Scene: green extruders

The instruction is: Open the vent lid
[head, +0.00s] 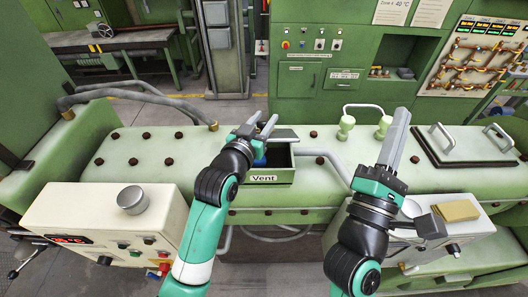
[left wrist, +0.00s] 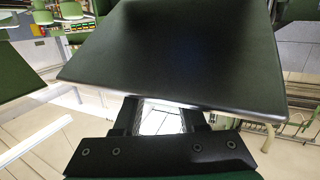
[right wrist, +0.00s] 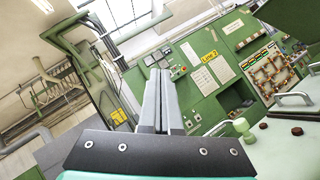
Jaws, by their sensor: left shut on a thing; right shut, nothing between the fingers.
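The vent box (head: 284,178) with its "Vent" label is at the middle of the green machine in the head view. Its dark interior shows, with something blue partly visible inside. My left gripper (head: 262,127) is above the back of the box. A flat dark plate, the vent lid (left wrist: 185,50), fills the left wrist view just past my left fingers (left wrist: 165,120), which are shut on part of it. The held part is hidden behind the plate. My right gripper (head: 396,137) is shut and empty, raised to the right of the box.
A hatch with two handles (head: 462,145) is at the right. A round metal cup (head: 132,200) sits on the white control box at the left. A yellow block (head: 456,210) lies at the front right.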

